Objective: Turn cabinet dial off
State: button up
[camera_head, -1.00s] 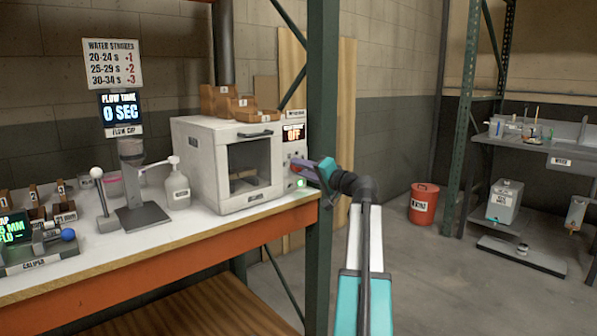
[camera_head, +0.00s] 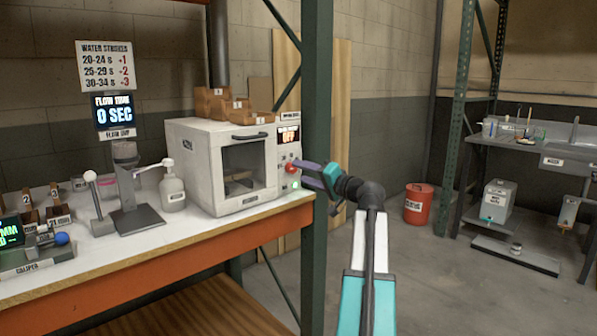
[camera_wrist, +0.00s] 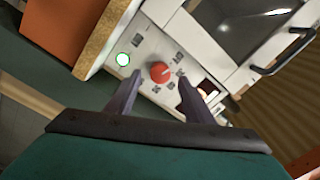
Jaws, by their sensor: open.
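The white cabinet (camera_head: 207,165) stands at the right end of the bench, with a window in its door. My gripper (camera_head: 304,168) is open in front of the panel. In the wrist view my gripper (camera_wrist: 157,82) has its two dark fingers on either side of the dial, apart from it as far as I can tell.
Small wooden boxes (camera_head: 232,107) sit on top of the cabinet. A green rack post (camera_head: 316,120) stands close beside the panel. A soap pump bottle (camera_head: 173,190) and a flow cup stand (camera_head: 137,215) are to the left. A red bucket (camera_head: 417,204) is on the floor.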

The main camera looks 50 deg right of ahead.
jog(key=s+p, duration=0.1)
jog(key=s, duration=0.9)
jog(key=shift+a, duration=0.3)
jog(key=shift+f, duration=0.1)
